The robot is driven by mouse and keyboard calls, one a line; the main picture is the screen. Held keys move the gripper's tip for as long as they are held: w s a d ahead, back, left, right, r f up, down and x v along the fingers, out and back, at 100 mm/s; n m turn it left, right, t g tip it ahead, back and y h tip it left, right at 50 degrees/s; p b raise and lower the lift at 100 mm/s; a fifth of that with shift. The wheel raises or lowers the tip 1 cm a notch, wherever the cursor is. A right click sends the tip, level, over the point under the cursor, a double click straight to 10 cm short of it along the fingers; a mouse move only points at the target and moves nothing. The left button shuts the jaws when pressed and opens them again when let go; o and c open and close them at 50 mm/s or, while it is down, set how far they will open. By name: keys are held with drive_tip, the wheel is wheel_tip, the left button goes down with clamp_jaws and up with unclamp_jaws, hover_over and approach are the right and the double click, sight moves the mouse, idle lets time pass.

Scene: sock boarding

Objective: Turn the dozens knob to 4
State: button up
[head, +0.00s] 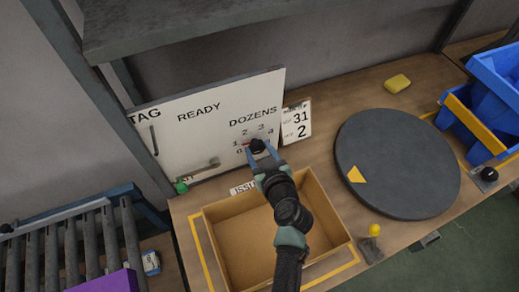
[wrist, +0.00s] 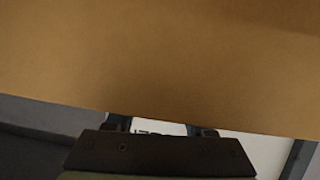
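The black dozens knob (head: 257,146) sits on a white panel (head: 205,135) under the word DOZENS, in the head view. Digits ring it, with 4 at its upper right. A small red mark shows at the knob's left side, near the 1. My gripper (head: 260,153) is at the knob, its blue fingers apart on either side; contact cannot be made out. In the wrist view, my gripper (wrist: 160,128) also shows its fingers spread, with part of the lettered panel between them. The knob is not visible there.
An open cardboard box (head: 235,235) lies below my arm. A card reading 31 and 2 (head: 297,122) stands right of the panel. A green-ended lever (head: 197,175) is on the panel's lower left. A dark round turntable (head: 400,160) and blue bins (head: 498,85) are to the right.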

clamp_jaws()
drive_tip(key=shift+f+m+b, duration=0.1)
drive_tip(key=shift+m+b, duration=0.2)
drive_tip(key=shift+b, duration=0.15)
drive_tip(key=shift+y, duration=0.3)
drive_tip(key=o, duration=0.7)
unclamp_jaws()
drive_tip(key=shift+s, duration=0.1)
drive_tip(key=v, duration=0.4)
drive_tip(key=b+v, duration=0.1)
drive_tip(key=v, duration=0.3)
drive_tip(key=b+v, duration=0.1)
drive_tip(key=v, duration=0.4)
drive_tip(key=shift+r, duration=0.25)
drive_tip(key=shift+o, duration=0.2)
